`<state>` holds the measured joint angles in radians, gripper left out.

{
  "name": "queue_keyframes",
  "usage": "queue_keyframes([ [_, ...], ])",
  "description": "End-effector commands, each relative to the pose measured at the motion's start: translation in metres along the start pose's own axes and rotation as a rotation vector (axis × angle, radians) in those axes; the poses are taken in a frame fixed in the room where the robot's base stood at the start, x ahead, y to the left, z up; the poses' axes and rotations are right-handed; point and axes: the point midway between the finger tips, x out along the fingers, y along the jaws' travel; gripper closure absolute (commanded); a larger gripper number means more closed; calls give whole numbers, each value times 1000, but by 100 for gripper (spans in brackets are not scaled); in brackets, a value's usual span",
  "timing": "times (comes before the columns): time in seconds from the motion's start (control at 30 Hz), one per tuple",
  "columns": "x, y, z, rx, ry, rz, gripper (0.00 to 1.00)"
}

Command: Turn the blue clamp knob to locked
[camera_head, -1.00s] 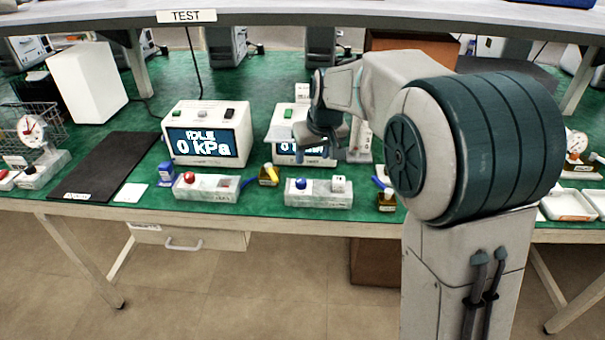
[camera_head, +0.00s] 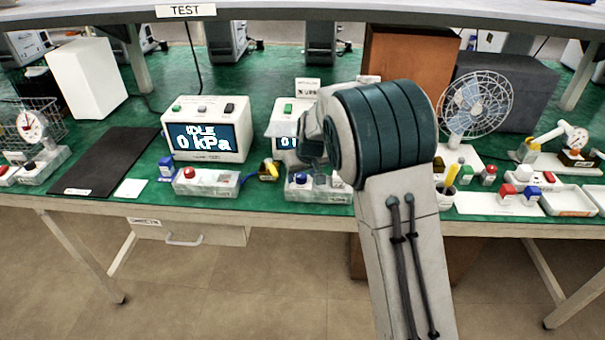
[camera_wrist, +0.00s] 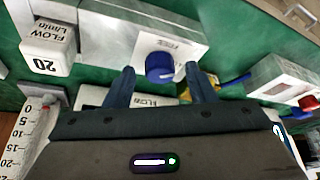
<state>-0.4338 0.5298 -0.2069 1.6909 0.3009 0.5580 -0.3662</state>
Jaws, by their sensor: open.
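The blue clamp knob (camera_wrist: 159,67) sits on a pale block-shaped fixture (camera_wrist: 120,30) on the green bench. In the wrist view the knob lies between and just beyond the two dark blue fingertips of my gripper (camera_wrist: 163,82), which are apart. I cannot tell whether either finger touches the knob. In the head view the knob (camera_head: 300,179) shows at the left end of its fixture, with my gripper (camera_head: 312,160) just above it and my arm covering much of the area to the right.
A matching fixture with a red knob (camera_head: 189,173) stands to the left. A white cube marked 20 (camera_wrist: 46,46) is beside the blue knob. A pressure display reading IDLE 0 kPa (camera_head: 205,130) stands behind. A fan (camera_head: 476,103) and trays (camera_head: 568,201) are to the right.

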Motion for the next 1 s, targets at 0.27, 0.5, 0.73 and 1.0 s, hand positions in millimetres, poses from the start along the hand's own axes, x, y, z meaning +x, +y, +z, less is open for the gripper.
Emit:
queue_keyframes([
  [0.27, 2, 0, 0, 0, 0, 0, 50],
  [0.5, 2, 0, 0, 0, 0, 0, 94],
  [0.73, 1, 0, 0, 12, -1, 6, 94],
  [1.0, -1, -3, -2, 123, 0, 53, 94],
])
